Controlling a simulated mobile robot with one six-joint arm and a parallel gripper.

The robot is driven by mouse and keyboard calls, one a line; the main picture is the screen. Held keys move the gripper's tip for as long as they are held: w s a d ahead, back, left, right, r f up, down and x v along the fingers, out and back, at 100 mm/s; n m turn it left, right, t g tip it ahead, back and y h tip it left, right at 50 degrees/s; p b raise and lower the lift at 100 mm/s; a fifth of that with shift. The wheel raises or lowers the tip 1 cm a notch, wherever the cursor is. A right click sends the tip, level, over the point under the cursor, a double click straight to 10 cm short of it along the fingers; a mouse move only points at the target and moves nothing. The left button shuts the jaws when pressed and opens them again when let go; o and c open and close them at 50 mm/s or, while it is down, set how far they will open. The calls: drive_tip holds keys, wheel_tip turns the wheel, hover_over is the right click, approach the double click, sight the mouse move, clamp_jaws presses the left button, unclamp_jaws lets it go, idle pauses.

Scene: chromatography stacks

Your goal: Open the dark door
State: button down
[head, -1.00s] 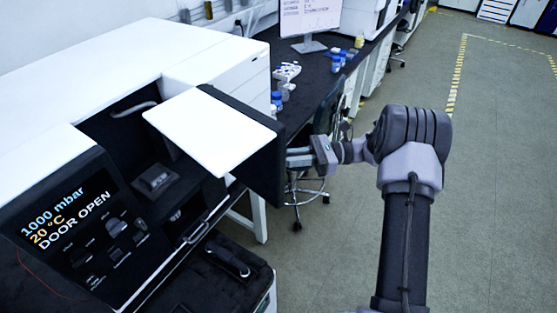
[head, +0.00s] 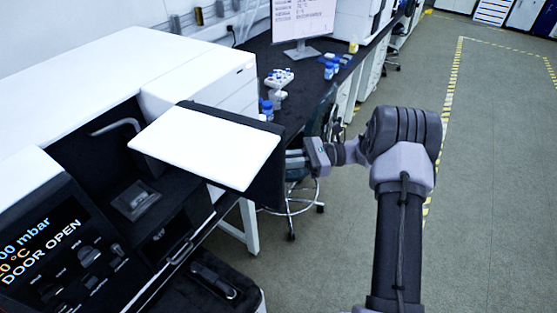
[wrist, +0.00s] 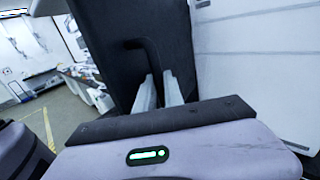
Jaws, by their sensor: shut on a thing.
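The dark door (head: 268,172) stands open from the instrument, with a white top (head: 205,147) and a dark face toward my gripper. My gripper (head: 290,158) is at that face on its right side. In the wrist view, the dark face (wrist: 110,45) fills the middle, and a black bent handle (wrist: 150,60) stands on it. My gripper (wrist: 160,88) is shut on this handle, with its two pale fingers either side of the lower part. The exact contact is partly hidden. The instrument's display (head: 40,245) reads "DOOR OPEN".
The instrument's open chamber (head: 110,150) is left of the door. A dark bench (head: 310,75) with a monitor, bottles and a small rack lies behind. A stool (head: 300,210) stands beyond the door. The floor (head: 490,150) at right is clear.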

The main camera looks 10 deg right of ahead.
drive_tip(key=c, duration=1.7)
unclamp_jaws()
drive_tip(key=shift+a, duration=0.15)
drive_tip(key=d+p, duration=0.2)
drive_tip(key=d, duration=0.3)
drive_tip(key=d+p, duration=0.3)
drive_tip(key=d, duration=0.3)
drive_tip(key=s+d+p, duration=0.1)
drive_tip(key=d+p, duration=0.1)
drive_tip(key=d, duration=0.4)
drive_tip(key=shift+s+d, duration=0.1)
drive_tip(key=shift+d, duration=0.1)
